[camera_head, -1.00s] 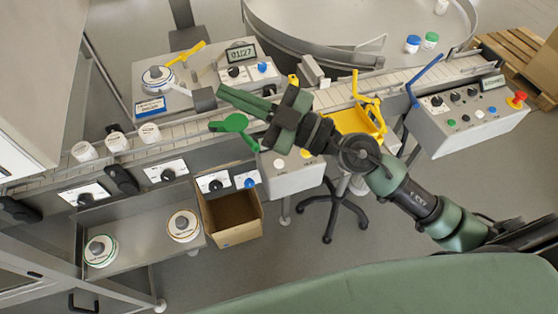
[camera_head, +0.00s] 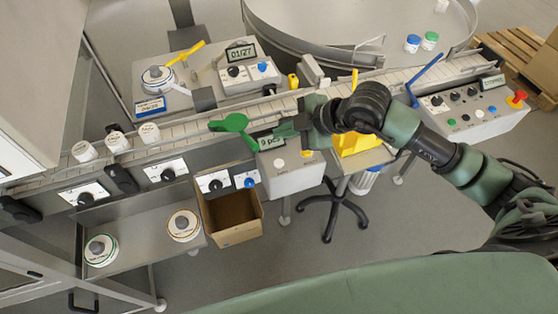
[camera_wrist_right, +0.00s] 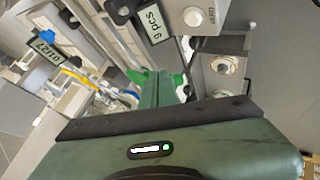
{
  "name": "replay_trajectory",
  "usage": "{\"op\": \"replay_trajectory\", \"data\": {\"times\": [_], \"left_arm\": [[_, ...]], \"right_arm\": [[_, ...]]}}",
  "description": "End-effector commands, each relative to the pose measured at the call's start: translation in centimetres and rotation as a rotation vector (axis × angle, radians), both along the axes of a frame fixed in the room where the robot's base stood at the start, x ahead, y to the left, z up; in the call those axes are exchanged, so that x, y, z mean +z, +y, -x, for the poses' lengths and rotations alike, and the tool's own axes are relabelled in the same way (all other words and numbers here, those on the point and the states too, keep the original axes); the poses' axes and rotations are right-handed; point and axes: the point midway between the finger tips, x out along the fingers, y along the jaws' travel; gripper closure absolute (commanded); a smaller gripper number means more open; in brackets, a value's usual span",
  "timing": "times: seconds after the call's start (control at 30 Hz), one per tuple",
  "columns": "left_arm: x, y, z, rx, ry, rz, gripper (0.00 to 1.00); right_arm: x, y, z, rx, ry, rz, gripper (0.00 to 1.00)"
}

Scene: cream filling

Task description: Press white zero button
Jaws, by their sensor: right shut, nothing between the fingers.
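A white button (camera_head: 279,163) sits on the front of the grey counter box (camera_head: 292,182), below a display reading "9 pcs" (camera_head: 270,142); any label on the button is too small to read. In the right wrist view a pale round button (camera_wrist_right: 193,17) shows beside the "9 pcs" display (camera_wrist_right: 152,25). My right gripper (camera_head: 272,131) is shut and empty, above the counter box by the display and apart from the white button. Its green fingers (camera_wrist_right: 167,88) show in the right wrist view. My left gripper is out of view.
A green paddle (camera_head: 230,123) lies just left of my right gripper. The conveyor (camera_head: 200,127) runs behind the box. A yellow container (camera_head: 352,145) is partly hidden by my arm. A control panel (camera_head: 467,118) with several buttons stands at right. An open cardboard box (camera_head: 234,211) is below left.

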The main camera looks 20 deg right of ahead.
Motion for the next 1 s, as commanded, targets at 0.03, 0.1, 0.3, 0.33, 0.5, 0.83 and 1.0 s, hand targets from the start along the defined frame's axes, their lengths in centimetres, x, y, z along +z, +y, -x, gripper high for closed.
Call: {"op": "replay_trajectory", "data": {"times": [0.03, 0.1, 0.3, 0.33, 0.5, 0.83, 1.0], "left_arm": [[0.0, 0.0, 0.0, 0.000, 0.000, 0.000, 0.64], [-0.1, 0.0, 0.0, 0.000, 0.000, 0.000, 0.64], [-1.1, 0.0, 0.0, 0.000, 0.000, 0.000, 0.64], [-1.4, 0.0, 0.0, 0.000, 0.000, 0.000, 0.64], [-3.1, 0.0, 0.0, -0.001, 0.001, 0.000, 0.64], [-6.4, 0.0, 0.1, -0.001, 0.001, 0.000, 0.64], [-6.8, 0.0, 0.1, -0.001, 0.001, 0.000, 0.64]], "right_arm": [[0.0, 0.0, 0.0, 0.001, 0.000, -0.001, 1.00], [-0.1, 0.0, 0.0, 0.001, 0.000, -0.001, 1.00], [-1.3, 0.0, 0.0, 0.001, 0.000, -0.002, 1.00], [-1.6, 0.0, 0.0, 0.001, 0.000, -0.002, 1.00], [-3.9, 0.0, 0.0, 0.001, 0.000, -0.002, 1.00], [-8.2, 0.1, 0.0, 0.001, 0.000, -0.004, 1.00], [-8.9, 0.1, 0.0, 0.002, -0.001, -0.003, 1.00]]}}
